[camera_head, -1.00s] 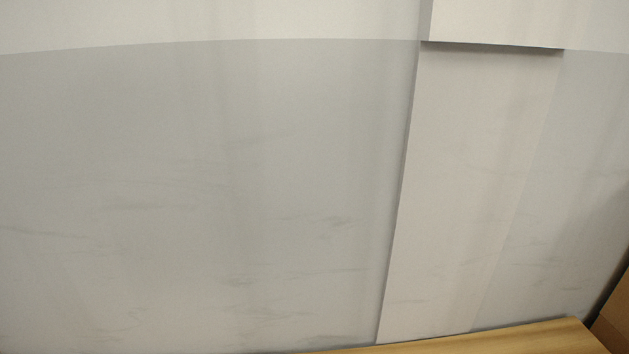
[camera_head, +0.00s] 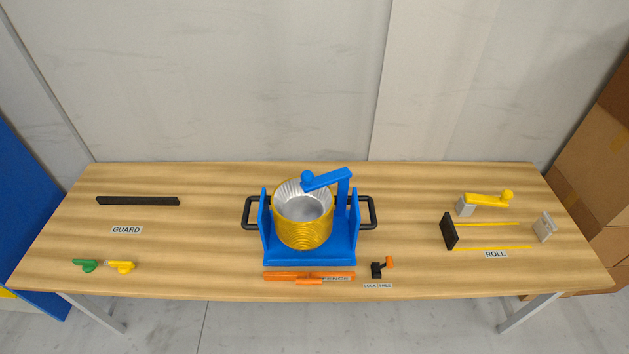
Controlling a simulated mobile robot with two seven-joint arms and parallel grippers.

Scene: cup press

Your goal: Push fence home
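An orange fence (camera_head: 290,276) lies along the table's front edge, just in front of the blue press. It is a long low bar with a FENCE label on its right part. The blue press (camera_head: 310,256) stands at the middle of the table with a black handle on each side. A yellow ribbed cup (camera_head: 303,235) with a silver inside sits in the press. A blue arm with a round knob (camera_head: 327,179) reaches over the cup's rim. Whether the fence touches the press I cannot tell. Neither of my grippers is in view.
The wooden table (camera_head: 200,230) has free room left and right of the press. A black bar (camera_head: 138,201) lies by the GUARD label. Green (camera_head: 84,265) and yellow (camera_head: 121,266) pieces lie front left. A small black-and-orange lock piece (camera_head: 378,270) is right of the fence. The roll frame (camera_head: 449,231) stands right.

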